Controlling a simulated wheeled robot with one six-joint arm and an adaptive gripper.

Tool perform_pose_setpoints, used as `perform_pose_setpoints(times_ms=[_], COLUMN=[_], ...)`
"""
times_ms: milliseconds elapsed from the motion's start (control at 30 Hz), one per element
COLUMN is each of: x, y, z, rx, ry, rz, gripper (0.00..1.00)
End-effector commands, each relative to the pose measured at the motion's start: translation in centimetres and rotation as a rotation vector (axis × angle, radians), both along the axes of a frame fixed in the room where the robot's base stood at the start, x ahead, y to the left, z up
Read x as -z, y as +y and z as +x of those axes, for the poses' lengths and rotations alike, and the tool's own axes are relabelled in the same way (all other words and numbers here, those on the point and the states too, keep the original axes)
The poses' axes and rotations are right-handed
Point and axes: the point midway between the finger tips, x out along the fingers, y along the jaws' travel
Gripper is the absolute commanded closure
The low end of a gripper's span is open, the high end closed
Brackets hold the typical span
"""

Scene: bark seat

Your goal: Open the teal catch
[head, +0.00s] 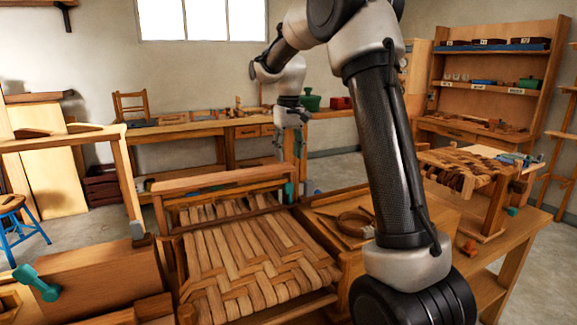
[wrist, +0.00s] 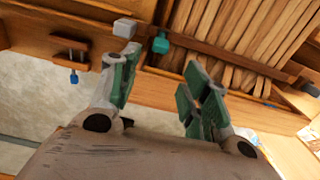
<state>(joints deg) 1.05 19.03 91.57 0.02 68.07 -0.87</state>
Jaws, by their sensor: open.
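A small teal catch (wrist: 160,43) shows in the wrist view on the wooden frame beside the woven bark seat (wrist: 245,40). In the head view a teal piece (head: 289,192), probably the same one, stands at the right end of the seat frame's back rail. A larger teal lever (head: 37,283) lies tilted on the wooden box at the front left. My gripper (wrist: 163,64) is open and empty, its green-padded fingers spread, with the catch just beyond their tips in the picture. In the head view my gripper (head: 279,150) hangs above the back rail, apart from the teal piece.
The bark seat (head: 240,255) fills the front middle. A tray (head: 345,225) with a coiled strip and sticks lies to its right. A pale block (wrist: 124,28) and a blue-tipped bolt (wrist: 73,76) show left of the catch. A long workbench (head: 190,130) stands behind.

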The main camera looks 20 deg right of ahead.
Motion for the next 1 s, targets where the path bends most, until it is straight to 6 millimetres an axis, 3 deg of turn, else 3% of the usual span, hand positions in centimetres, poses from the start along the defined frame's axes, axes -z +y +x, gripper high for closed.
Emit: perform_pose_setpoints(times_ms=[367,500,667,1000], x=[-0.6,2.4,3.4,8.8], y=[0.0,0.0,0.0,0.0], z=[-0.1,-0.3,-0.3,-0.3], rx=[0.0,0.0,0.0,0.0], ry=[0.002,0.028,0.026,0.026], rz=[0.0,0.0,0.0,0.0], gripper=[0.54,0.54,0.54,0.54])
